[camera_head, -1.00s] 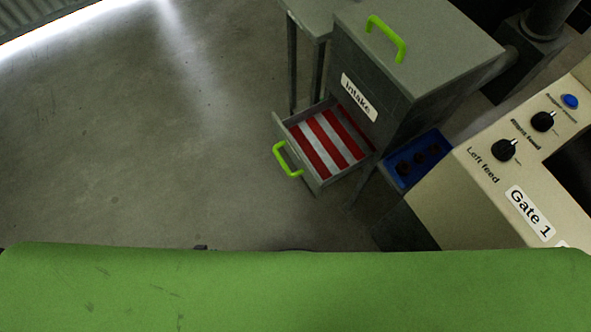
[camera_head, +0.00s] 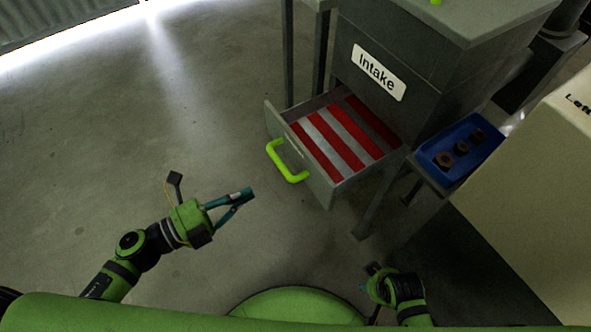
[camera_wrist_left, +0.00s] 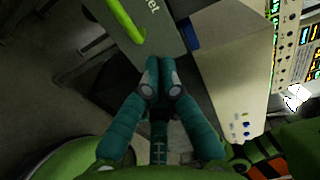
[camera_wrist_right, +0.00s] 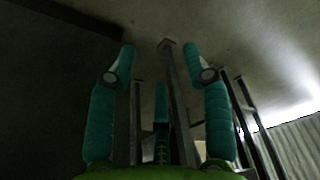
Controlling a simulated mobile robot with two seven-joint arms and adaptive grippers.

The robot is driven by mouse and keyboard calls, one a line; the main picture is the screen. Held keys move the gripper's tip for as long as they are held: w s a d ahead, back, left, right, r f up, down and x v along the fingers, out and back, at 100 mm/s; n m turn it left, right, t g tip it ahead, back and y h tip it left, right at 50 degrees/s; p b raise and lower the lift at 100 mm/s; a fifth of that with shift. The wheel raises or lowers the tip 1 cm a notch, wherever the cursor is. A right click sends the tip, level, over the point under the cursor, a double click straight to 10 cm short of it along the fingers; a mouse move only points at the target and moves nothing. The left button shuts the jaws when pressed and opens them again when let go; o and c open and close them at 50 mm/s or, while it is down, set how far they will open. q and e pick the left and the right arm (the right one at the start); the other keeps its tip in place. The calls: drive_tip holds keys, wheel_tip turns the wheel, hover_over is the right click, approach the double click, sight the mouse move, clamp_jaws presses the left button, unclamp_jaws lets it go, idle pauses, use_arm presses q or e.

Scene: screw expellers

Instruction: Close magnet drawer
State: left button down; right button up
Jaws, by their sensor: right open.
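The magnet drawer (camera_head: 284,134) is pulled out of the grey intake housing (camera_head: 385,95). Red and pale stripes line its floor. Its front carries a bright green handle (camera_head: 284,166), which also shows in the left wrist view (camera_wrist_left: 124,20) beside a partly cut-off label. My left gripper (camera_head: 249,193) is shut and empty, just in front of and below the handle in the head view, apart from it. In the left wrist view its fingertips (camera_wrist_left: 160,62) lie close together. My right gripper (camera_wrist_right: 165,62) is open and empty, low near my base, mostly hidden in the head view (camera_head: 365,284).
A blue tray (camera_head: 432,166) with several brown nut-like parts sits right of the drawer. Grey legs (camera_head: 380,205) stand below the housing. A cream control cabinet (camera_head: 530,190) fills the right side. The concrete floor (camera_head: 120,130) left of the drawer is clear.

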sight(307, 160)
use_arm(q)
drive_tip(key=x, duration=1.3)
use_arm(e)
drive_tip(key=shift+s+f, duration=0.1)
drive_tip(key=shift+f, duration=0.25)
use_arm(q)
drive_tip(key=shift+a, duration=0.1)
drive_tip(key=shift+w+d+p, duration=0.3)
drive_tip(key=shift+w+d, duration=0.05)
drive_tip(key=shift+d, duration=0.1)
drive_tip(key=x, duration=0.3)
drive_tip(key=shift+d+r, duration=0.1)
drive_tip(key=shift+r, duration=0.05)
drive_tip(key=x, duration=0.7)
drive_tip(key=shift+w+d+p, duration=0.15)
drive_tip(key=shift+p, duration=0.15)
drive_tip(key=x, duration=0.2)
drive_tip(key=b+x, duration=0.1)
drive_tip(key=x, duration=0.4)
drive_tip(key=shift+w+d+f+b, duration=0.15)
drive_tip(key=shift+d+f+b, duration=0.05)
drive_tip(key=shift+f+b, duration=0.1)
drive_tip(key=shift+w+d, duration=0.2)
drive_tip(key=shift+d, duration=0.05)
drive_tip(key=shift+r, duration=0.25)
use_arm(e)
drive_tip(key=shift+w+d+r, duration=0.75)
drive_tip(key=shift+w+r, duration=0.1)
drive_tip(key=shift+r, duration=0.1)
